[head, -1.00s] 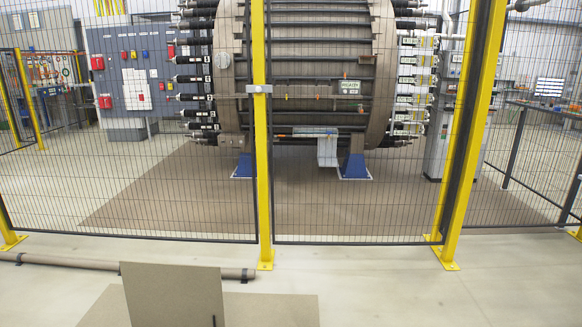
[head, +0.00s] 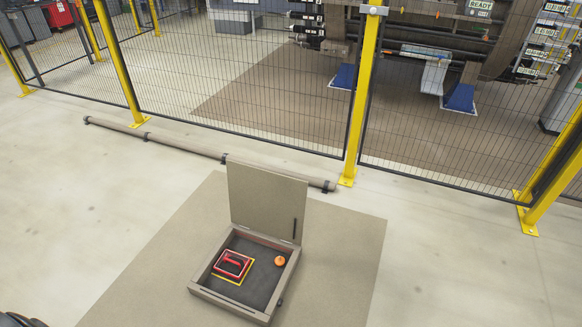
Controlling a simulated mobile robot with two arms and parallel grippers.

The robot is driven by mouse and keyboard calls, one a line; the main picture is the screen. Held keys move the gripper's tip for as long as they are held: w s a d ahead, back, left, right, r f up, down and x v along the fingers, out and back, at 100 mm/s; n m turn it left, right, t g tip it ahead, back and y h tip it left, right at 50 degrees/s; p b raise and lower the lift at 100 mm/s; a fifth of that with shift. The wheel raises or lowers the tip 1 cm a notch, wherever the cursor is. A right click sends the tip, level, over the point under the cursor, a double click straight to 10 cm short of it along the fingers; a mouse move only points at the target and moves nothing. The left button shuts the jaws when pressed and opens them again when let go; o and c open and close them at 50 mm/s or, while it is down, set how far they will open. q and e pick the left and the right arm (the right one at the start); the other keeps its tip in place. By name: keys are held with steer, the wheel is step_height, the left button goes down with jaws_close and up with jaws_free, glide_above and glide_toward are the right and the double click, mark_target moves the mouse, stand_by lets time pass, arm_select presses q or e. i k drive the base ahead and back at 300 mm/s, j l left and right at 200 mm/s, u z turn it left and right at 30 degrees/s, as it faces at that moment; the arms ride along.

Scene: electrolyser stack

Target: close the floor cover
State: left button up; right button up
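The floor cover (head: 265,200) is a flat brown-grey lid that stands open, roughly upright, at the back edge of a shallow floor box (head: 230,305). A dark slim handle or stay shows near its right edge. Neither gripper can be made out. A dark shape at the bottom left corner may be part of my body.
The box stands on a tan floor mat (head: 345,250). Behind it a pipe (head: 185,146) runs along the floor before a mesh fence with yellow posts (head: 363,90). The stack stands behind the fence. Pale floor (head: 460,270) to the right is clear.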

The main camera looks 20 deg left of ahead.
mark_target(273, 205)
steer(key=i+l+z, duration=0.15)
steer(key=i+l, duration=0.3)
steer(key=l, duration=0.2)
steer(key=i+l+z, duration=0.2)
steer(key=i+l, duration=0.3)
steer(key=i+l+u, duration=0.15)
steer(key=i, duration=0.3)
steer(key=i+l+u, duration=0.2)
steer(key=i, duration=0.25)
steer(key=i+l+u, duration=0.15)
steer(key=i, duration=0.3)
steer(key=i+u, duration=0.3)
steer(key=u, duration=0.2)
steer(key=i+l+u, duration=0.1)
steer(key=i+u, duration=0.15)
steer(key=u, duration=0.25)
steer(key=i+l+u, duration=0.2)
steer(key=u, duration=0.25)
steer(key=i+l+u, duration=0.25)
steer(key=u, duration=0.25)
steer(key=i+l+u, duration=0.15)
steer(key=l+u, duration=0.35)
steer(key=i+l+u, duration=0.15)
steer(key=l+u, duration=1.15)
steer(key=l, duration=0.25)
